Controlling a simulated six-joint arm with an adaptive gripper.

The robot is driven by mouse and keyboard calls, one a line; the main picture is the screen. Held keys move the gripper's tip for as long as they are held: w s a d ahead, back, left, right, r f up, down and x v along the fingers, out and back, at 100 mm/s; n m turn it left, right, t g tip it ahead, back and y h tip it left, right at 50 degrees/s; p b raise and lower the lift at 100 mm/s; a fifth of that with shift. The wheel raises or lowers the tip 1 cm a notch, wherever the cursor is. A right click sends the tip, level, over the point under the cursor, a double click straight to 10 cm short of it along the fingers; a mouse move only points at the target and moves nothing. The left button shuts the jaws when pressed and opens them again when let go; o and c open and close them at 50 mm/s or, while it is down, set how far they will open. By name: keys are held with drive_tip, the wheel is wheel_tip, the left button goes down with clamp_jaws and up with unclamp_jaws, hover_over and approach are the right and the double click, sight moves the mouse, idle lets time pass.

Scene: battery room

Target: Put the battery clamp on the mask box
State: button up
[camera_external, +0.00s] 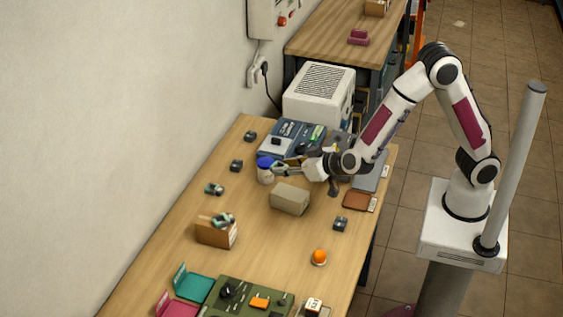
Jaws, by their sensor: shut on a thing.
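My gripper (280,169) is over the table's back part and is shut. Its fingertips meet the side of a white jar with a blue lid (265,174), so the jar seems to be what it grips; the contact is small and partly hidden. A grey-green clamp-like piece (223,220) lies on top of a brown box (212,234) at the left. A similar piece (213,189) lies on the table behind that box. A plain tan box (290,199) stands just in front of my gripper. I cannot read which box is the mask box.
Small dark pieces lie at the back left (236,166) and right (340,224). Blue-grey equipment (290,138) stands behind my gripper. An orange ball-like thing (319,257) and a green tray (246,299) are in front. The table's middle front is clear.

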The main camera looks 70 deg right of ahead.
drive_tip(key=d, duration=0.1)
drive_tip(key=s+d+m+h, duration=0.1)
drive_tip(key=d, duration=0.1)
drive_tip(key=shift+s+d+f+m+g+h, duration=0.2)
drive_tip(key=shift+m+g+h, duration=0.1)
drive_tip(key=shift+f, duration=0.1)
hover_over(293, 194)
drive_tip(key=shift+f, duration=2.8)
drive_tip(key=shift+f, duration=2.1)
drive_tip(key=shift+f, duration=0.15)
drive_tip(key=o, duration=1.1)
drive_tip(key=shift+s, duration=0.1)
